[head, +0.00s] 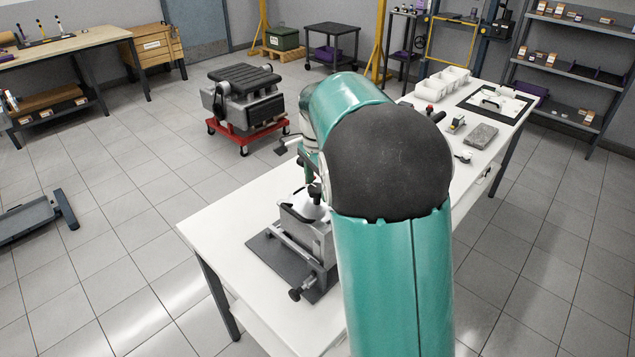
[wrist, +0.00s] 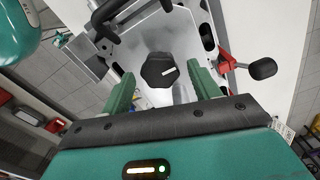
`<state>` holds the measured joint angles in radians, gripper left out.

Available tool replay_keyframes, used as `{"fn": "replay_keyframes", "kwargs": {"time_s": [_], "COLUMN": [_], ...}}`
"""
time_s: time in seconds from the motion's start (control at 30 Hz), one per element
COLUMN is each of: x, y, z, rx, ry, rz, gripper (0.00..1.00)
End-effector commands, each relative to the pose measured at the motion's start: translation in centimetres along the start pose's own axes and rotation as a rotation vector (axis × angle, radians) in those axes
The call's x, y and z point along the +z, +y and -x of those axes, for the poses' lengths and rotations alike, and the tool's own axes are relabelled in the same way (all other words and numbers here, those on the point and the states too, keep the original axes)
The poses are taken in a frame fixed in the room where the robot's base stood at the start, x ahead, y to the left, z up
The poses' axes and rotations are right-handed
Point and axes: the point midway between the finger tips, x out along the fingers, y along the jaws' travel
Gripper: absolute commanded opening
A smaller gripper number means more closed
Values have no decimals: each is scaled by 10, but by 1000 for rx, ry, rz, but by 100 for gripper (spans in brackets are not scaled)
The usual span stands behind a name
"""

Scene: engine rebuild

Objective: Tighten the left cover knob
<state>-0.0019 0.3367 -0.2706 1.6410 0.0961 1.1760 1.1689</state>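A black faceted knob (wrist: 160,70) with a short white line on its top sits between the fingers of my gripper (wrist: 161,76) in the wrist view. The two green fingers are spread open, one on each side of it, with visible gaps. I cannot tell from the view whether this is the left cover knob. The knob stands over a grey metal part. In the head view, the metal assembly (head: 305,228) sits on a dark mat (head: 264,257) on the white table (head: 215,222). My arm covers its right side and much of my gripper.
A red clamp (wrist: 227,62) with a black ball-ended handle (wrist: 262,68) is right of the knob. A black bar handle (wrist: 105,22) is at upper left. White bins (head: 442,84) and a grey block (head: 481,135) are farther along the table. The table's front left corner is bare.

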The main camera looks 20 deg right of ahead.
Motion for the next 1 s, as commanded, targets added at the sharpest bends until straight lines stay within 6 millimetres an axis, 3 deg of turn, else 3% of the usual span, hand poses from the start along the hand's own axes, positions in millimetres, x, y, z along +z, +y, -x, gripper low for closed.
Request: {"fn": "replay_keyframes", "kwargs": {"time_s": [0.37,1.0], "x": [0,0], "y": [0,-1], "z": [6,126], "rx": [-2,-1], "ry": [1,1], "rz": [1,0], "gripper": [61,61]}}
